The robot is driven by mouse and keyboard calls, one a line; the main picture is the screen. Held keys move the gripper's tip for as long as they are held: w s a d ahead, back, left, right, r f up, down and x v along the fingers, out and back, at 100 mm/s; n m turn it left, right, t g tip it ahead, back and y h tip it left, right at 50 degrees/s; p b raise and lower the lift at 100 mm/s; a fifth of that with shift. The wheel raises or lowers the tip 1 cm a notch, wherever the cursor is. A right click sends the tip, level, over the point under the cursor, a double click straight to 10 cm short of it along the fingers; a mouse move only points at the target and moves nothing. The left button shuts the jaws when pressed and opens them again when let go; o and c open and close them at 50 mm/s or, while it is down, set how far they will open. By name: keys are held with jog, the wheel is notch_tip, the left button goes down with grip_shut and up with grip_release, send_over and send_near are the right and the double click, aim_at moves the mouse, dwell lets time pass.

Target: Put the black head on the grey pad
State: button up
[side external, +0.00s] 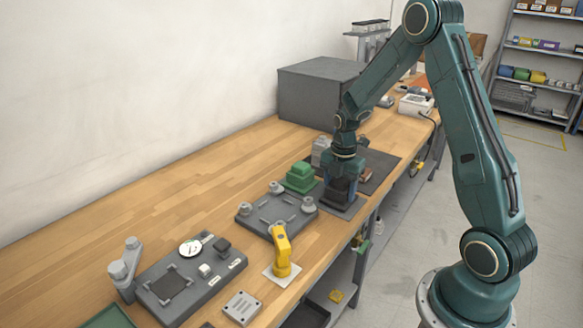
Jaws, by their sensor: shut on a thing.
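My gripper (343,181) points down over the right part of the bench and is shut on the black head (341,191), a small dark block between its fingers. The grey pad (347,207) is a flat dark grey plate near the front edge of the bench, directly below the black head. The head is at or just above the pad; I cannot tell whether they touch. The fingers and the arm partly hide the head and the far part of the pad.
A green stepped block (300,177) stands just left of my gripper. A dark mat (381,170) is behind. A large grey box (315,92) stands by the wall.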

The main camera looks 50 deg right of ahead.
aim_at(341, 179)
jog(key=shift+f, duration=0.15)
jog(key=o, duration=1.4)
notch_tip(341, 179, up, 12)
jog(key=shift+f, duration=0.1)
jog(key=shift+r, duration=0.3)
jog(key=shift+a, duration=0.1)
